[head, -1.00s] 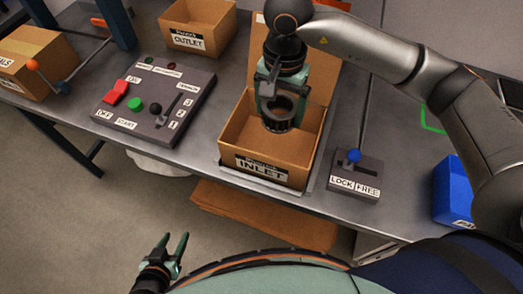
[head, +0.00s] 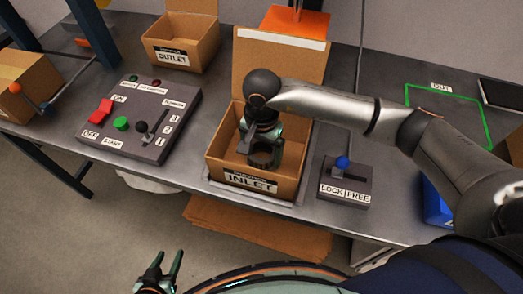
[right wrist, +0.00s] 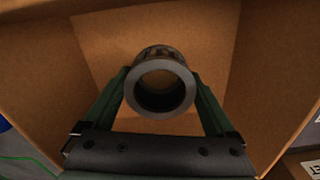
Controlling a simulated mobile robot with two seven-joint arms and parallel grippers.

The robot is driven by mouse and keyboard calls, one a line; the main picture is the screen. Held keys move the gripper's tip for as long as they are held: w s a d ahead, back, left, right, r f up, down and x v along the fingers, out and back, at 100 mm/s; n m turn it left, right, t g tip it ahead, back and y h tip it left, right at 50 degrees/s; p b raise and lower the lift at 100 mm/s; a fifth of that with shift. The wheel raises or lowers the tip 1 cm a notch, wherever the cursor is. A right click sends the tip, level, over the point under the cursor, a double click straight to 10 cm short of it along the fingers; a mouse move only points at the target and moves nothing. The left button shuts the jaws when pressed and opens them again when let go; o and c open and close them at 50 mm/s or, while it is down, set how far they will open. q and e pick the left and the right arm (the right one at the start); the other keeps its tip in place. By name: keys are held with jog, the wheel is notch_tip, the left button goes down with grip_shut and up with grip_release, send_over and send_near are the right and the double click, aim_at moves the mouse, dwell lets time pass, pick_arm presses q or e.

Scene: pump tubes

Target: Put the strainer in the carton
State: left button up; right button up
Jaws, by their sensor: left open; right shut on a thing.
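The strainer (right wrist: 160,85) is a dark grey ring-shaped piece, held between the fingers of my right gripper (right wrist: 162,100) in the right wrist view. In the head view the strainer (head: 264,157) shows below my right gripper (head: 262,140), inside the open carton labelled INLET (head: 248,182). The carton's brown walls also surround the gripper in the right wrist view (right wrist: 100,45). I cannot tell whether the strainer touches the carton's floor. My left gripper (head: 168,270) is open and empty, low in the head view, away from the bench.
A carton labelled OUTLET (head: 175,55) stands behind left. A control panel (head: 140,115) with buttons and a lever is left of the INLET carton. A lock/free lever box (head: 344,186) stands close on its right. A green outline (head: 445,90) marks bench space at right.

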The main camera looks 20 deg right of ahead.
aim_at(262, 150)
jog(key=shift+f+b, duration=0.2)
jog(key=shift+b, duration=0.15)
jog(key=o, duration=1.3)
jog(key=shift+r, duration=0.1)
jog(key=shift+c, duration=0.2)
notch_tip(262, 150, up, 12)
jog(key=shift+r, duration=0.2)
